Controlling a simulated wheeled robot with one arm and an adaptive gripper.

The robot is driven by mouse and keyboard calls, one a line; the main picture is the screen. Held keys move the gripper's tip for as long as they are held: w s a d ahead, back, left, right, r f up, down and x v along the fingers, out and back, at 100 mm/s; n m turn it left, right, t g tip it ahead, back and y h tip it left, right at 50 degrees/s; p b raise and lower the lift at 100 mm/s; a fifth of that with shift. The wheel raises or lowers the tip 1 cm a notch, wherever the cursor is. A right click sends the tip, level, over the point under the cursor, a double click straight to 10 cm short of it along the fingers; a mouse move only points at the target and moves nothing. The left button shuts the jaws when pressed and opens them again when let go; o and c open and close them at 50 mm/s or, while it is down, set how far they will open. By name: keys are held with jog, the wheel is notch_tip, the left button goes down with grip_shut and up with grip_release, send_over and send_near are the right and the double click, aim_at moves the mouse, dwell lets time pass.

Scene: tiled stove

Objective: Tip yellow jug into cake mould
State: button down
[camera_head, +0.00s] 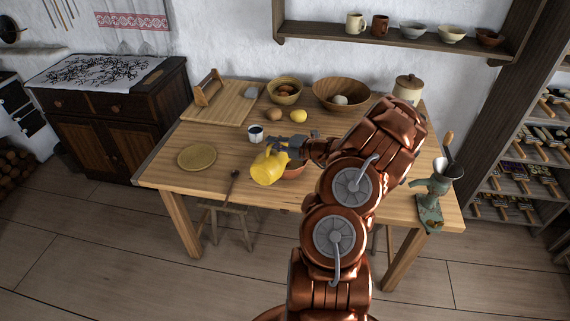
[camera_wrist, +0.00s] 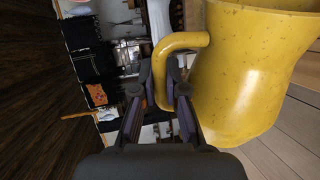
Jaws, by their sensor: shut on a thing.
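The yellow jug (camera_head: 268,169) is above the front of the wooden table, tilted on its side. My gripper (camera_head: 286,150) is shut on its handle. The wrist view shows the jug (camera_wrist: 245,75) on the right, with the handle (camera_wrist: 160,70) between my fingers (camera_wrist: 162,98). A reddish-brown round vessel (camera_head: 294,172), which looks like the cake mould, sits on the table just right of the jug, partly hidden by the jug and my arm. I cannot tell whether the jug's mouth is over it, or see anything flowing out.
On the table (camera_head: 172,172) are a round yellow board (camera_head: 197,157), a white-blue mug (camera_head: 256,134), a wooden spoon (camera_head: 233,182), a lemon (camera_head: 298,116), wooden bowls (camera_head: 341,93), a lidded jar (camera_head: 407,87) and a green grinder (camera_head: 432,190). The front left of the tabletop is mostly clear.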

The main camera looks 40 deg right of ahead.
jog(key=shift+w+d+r+m, duration=0.2)
jog(key=shift+d+m, duration=0.15)
jog(key=shift+d, duration=0.25)
jog(key=shift+w+d+r+m, duration=0.1)
jog(key=shift+d+r+m, duration=0.15)
jog(key=shift+d+m, duration=0.25)
jog(key=shift+w+d+r+m, duration=0.15)
jog(key=shift+d+r+m, duration=0.1)
jog(key=shift+d, duration=0.4)
dwell(0.5)
jog(key=shift+w+d+m+y, duration=0.15)
jog(key=shift+d+m+y, duration=0.1)
jog(key=shift+d+m, duration=0.25)
jog(key=shift+w+d+m+y, duration=0.2)
jog(key=shift+d+m, duration=0.1)
jog(key=shift+d, duration=0.35)
jog(key=shift+w+d+m+y, duration=0.15)
jog(key=shift+d+m+y, duration=0.1)
jog(key=shift+d+m, duration=0.25)
dwell(0.9)
